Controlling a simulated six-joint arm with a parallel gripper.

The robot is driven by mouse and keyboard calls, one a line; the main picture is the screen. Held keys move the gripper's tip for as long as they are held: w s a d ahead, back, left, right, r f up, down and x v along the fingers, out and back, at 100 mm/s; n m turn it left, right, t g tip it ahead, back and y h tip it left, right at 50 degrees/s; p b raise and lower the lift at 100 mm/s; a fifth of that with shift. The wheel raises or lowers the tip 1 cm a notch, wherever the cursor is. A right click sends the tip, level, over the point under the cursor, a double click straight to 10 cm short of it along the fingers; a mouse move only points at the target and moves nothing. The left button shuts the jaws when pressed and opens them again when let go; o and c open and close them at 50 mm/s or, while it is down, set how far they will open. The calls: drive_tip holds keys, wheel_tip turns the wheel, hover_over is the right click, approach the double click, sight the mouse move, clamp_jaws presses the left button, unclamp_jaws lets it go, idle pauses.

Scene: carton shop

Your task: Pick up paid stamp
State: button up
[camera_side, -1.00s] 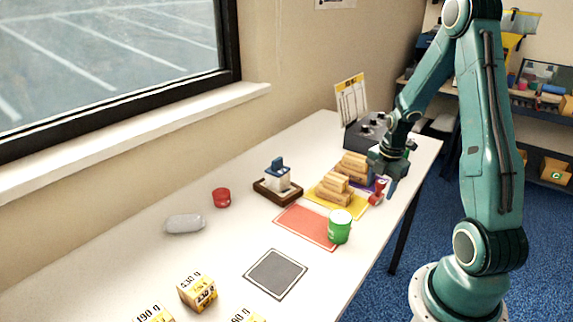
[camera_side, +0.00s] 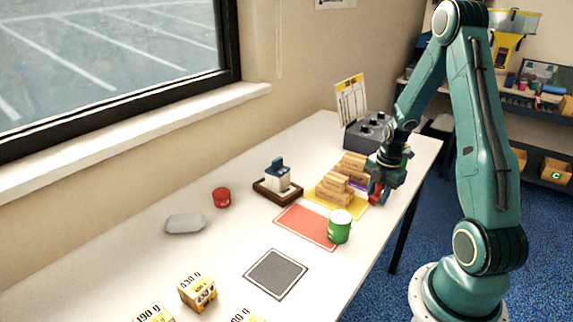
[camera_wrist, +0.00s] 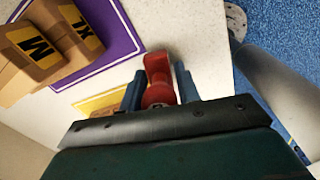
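A red stamp (camera_side: 373,190) with a rounded knob stands at the table's right edge, beside the yellow mat; I cannot read any marking on it. In the wrist view the red stamp (camera_wrist: 158,72) is between the two blue-grey fingers. My gripper (camera_side: 379,188) is down around it, and in the wrist view my gripper (camera_wrist: 160,88) has a finger close on either side. A thin gap seems to show by the right finger, so it looks open around the stamp. The stamp's lower part is partly hidden by the fingers and knob.
Folded cartons lie on the yellow mat (camera_side: 350,208) and the purple mat (camera_wrist: 128,47) beside the gripper. A blue-topped dispenser (camera_side: 278,172) sits in a brown tray. The table's right edge is close.

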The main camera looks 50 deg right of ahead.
drive_tip(key=c, duration=0.5)
drive_tip(key=shift+r, duration=0.1)
wheel_tip(320, 180, up, 20)
idle(0.7)
idle(0.4)
